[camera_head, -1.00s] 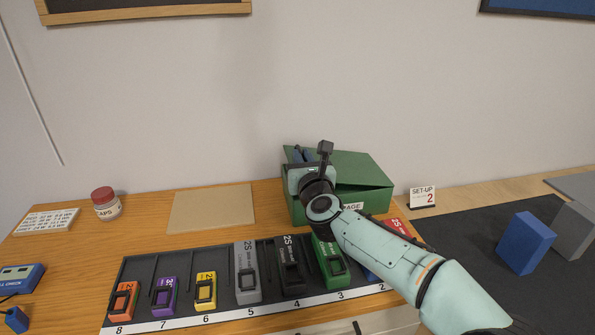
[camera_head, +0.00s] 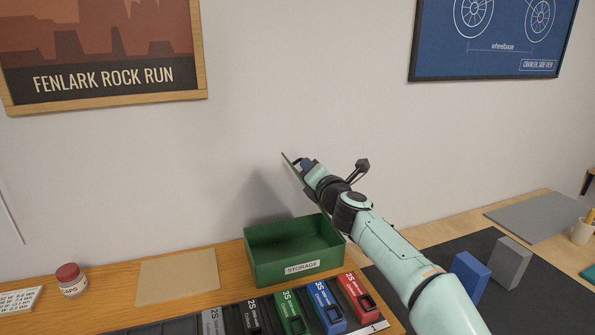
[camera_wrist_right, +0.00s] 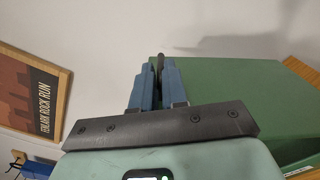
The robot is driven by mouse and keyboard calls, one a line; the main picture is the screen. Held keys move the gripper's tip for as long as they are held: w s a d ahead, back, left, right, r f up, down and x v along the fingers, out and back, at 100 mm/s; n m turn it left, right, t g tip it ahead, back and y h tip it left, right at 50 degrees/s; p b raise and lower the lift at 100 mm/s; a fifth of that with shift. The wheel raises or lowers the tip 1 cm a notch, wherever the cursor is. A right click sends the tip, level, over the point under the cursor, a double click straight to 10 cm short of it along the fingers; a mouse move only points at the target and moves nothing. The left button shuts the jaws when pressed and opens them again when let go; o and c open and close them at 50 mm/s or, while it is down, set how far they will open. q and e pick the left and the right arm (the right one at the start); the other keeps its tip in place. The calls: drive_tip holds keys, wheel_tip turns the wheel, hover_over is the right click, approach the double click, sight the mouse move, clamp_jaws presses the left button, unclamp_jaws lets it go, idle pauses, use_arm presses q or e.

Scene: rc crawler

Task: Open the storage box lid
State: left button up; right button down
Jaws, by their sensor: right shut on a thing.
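The green storage box (camera_head: 268,272), with a white "STORAGE" label on its front, stands on the wooden table against the wall. Its top is uncovered and its inside shows empty. The green lid (camera_head: 291,170) is raised steeply at the back, seen nearly edge-on and partly hidden by my right arm. My right gripper (camera_head: 302,163) is up at the lid's upper edge, shut on it. In the right wrist view, the blue fingers (camera_wrist_right: 157,84) are close together beside the broad green lid face (camera_wrist_right: 240,95). My left gripper is not in view.
A rack of several labelled battery packs (camera_head: 290,312) lies in front of the box. A tan board (camera_head: 178,278) and a red-capped jar (camera_head: 71,280) are to the left. Blue (camera_head: 470,275) and grey (camera_head: 509,262) blocks stand on the dark mat at right.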

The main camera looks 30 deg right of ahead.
drive_tip(key=shift+s+d+r+p, duration=0.15)
drive_tip(key=shift+d+r+p, duration=0.2)
drive_tip(key=shift+d, duration=0.2)
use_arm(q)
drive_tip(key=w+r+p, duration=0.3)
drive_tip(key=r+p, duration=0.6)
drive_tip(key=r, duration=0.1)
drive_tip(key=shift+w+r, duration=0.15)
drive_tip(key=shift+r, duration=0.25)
use_arm(e)
drive_tip(key=s+d+m, duration=0.3)
drive_tip(key=d+m, duration=0.3)
drive_tip(key=d, duration=0.6)
drive_tip(key=shift+d+r+m, duration=0.25)
drive_tip(key=shift+r+m, duration=0.05)
drive_tip(key=shift+m, duration=0.1)
drive_tip(key=shift+s, duration=0.1)
drive_tip(key=c, duration=1.2)
unclamp_jaws()
